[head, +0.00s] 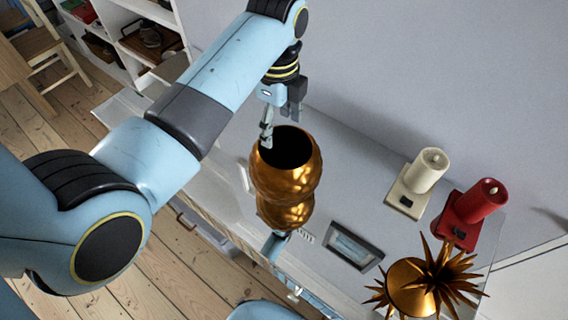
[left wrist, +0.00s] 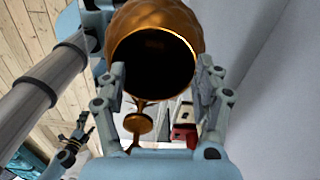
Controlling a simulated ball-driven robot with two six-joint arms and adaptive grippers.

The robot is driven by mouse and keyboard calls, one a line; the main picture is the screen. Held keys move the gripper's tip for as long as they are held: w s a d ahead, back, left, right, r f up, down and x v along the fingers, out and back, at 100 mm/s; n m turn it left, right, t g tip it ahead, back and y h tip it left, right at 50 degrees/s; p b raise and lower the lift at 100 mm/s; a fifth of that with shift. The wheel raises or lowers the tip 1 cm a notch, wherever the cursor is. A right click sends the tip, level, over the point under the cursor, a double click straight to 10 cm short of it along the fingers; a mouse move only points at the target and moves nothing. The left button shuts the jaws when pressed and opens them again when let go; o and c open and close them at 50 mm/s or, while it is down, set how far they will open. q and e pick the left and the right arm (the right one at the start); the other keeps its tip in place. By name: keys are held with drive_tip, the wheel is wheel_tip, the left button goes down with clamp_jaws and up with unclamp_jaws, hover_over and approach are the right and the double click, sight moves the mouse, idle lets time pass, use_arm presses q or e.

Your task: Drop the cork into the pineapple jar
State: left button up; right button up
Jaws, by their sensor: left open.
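The pineapple jar (head: 287,180) is a gold, bulging, scaly vessel with a dark round mouth, standing on the pale surface by the wall. It also fills the upper middle of the left wrist view (left wrist: 195,22). My left gripper (head: 280,112) is over the rim with its fingers spread and nothing between them. In the left wrist view its fingertips (left wrist: 160,75) stand on either side of the dark mouth. My right gripper (left wrist: 78,138) shows small at the lower left there; its jaws are unclear. I see no cork; the jar's inside is too dark to read.
A spiky gold ornament (head: 412,287) stands at the front right. A cream device (head: 424,172) and a red one (head: 475,203) stand near the wall. A dark-framed tray or picture (head: 356,246) lies between jar and ornament. Shelves (head: 120,30) stand at the back left.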

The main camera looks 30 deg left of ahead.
use_arm(q)
wheel_tip(320, 180, up, 10)
drive_tip(key=shift+f, duration=0.15)
idle(0.5)
